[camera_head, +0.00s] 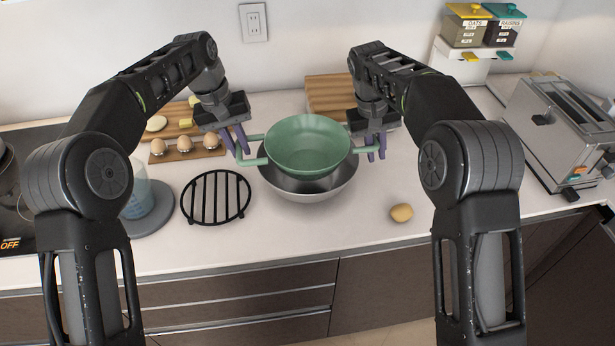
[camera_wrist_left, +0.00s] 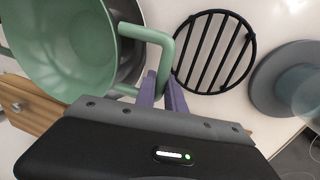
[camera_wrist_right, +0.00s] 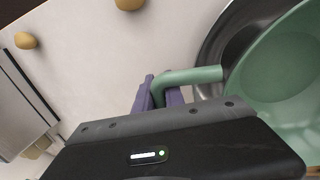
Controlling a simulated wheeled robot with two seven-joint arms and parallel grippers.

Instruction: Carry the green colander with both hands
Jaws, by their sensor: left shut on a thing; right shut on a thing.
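The green colander (camera_head: 308,145) is upright above a metal bowl (camera_head: 325,188) on the counter, overlapping it in the head view; I cannot tell whether they touch. My left gripper (camera_head: 238,150) is shut on the colander's left handle. In the left wrist view, the purple fingers (camera_wrist_left: 163,92) close around the green handle (camera_wrist_left: 160,38). My right gripper (camera_head: 376,146) is shut on the right handle. In the right wrist view, the fingers (camera_wrist_right: 158,94) close on that handle (camera_wrist_right: 195,75). The colander (camera_wrist_right: 275,80) partly covers the metal bowl (camera_wrist_right: 220,45).
A black round trivet (camera_head: 217,197) lies left of the bowl. An egg holder (camera_head: 188,150), a grey scale-like disc (camera_head: 150,215) and a wooden board (camera_head: 328,92) are near. A potato-like item (camera_head: 401,212) lies right. A toaster (camera_head: 562,130) stands far right. The front counter is clear.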

